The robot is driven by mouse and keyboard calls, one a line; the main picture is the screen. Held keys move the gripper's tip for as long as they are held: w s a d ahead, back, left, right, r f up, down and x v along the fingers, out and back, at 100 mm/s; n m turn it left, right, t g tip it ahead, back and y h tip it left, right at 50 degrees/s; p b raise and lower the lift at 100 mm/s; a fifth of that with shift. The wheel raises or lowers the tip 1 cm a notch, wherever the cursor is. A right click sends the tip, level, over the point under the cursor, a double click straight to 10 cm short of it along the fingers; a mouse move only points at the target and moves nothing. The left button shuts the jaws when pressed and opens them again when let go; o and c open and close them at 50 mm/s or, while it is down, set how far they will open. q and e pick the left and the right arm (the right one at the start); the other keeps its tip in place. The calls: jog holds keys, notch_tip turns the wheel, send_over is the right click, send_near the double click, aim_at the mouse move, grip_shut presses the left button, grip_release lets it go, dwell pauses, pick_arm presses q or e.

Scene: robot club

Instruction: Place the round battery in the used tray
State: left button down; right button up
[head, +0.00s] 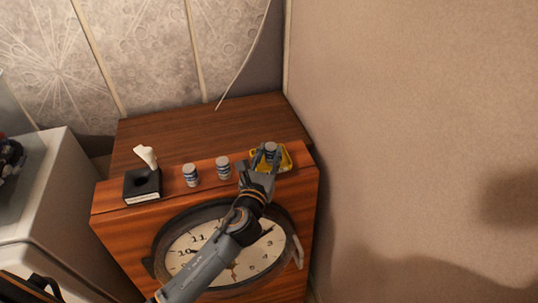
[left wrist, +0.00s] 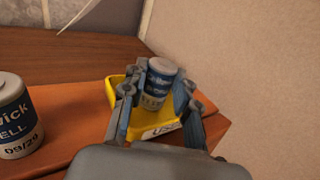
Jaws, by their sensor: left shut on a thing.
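A round battery (head: 271,147), blue and white with a grey top, stands upright between the fingers of my left gripper (head: 264,159). In the left wrist view the gripper (left wrist: 157,98) is shut on this battery (left wrist: 156,84). The battery is within the outline of the small yellow tray (head: 285,159); I cannot tell if its base touches the tray floor. In the left wrist view the yellow tray (left wrist: 118,92) has a white label, partly hidden, reading "US". The tray sits at the right end of the wooden cabinet top. My right gripper is not in view.
Two similar batteries (head: 190,175) (head: 223,168) stand upright left of the gripper. A black box (head: 142,187) with a white piece rising behind it is farther left. The wooden cabinet (head: 210,130) has a clock face on its front. A wall (head: 400,130) is close on the right.

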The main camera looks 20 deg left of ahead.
pick_arm(q)
jog(key=shift+f, duration=0.15)
jog(key=c, duration=1)
grip_release()
jog(key=shift+r, duration=0.25)
jog(key=s, duration=0.7)
jog(key=s+b, duration=0.1)
jog(key=s, duration=0.2)
jog(key=shift+s+d+f, duration=0.15)
jog(key=shift+s+d, duration=0.1)
jog(key=shift+s, duration=0.8)
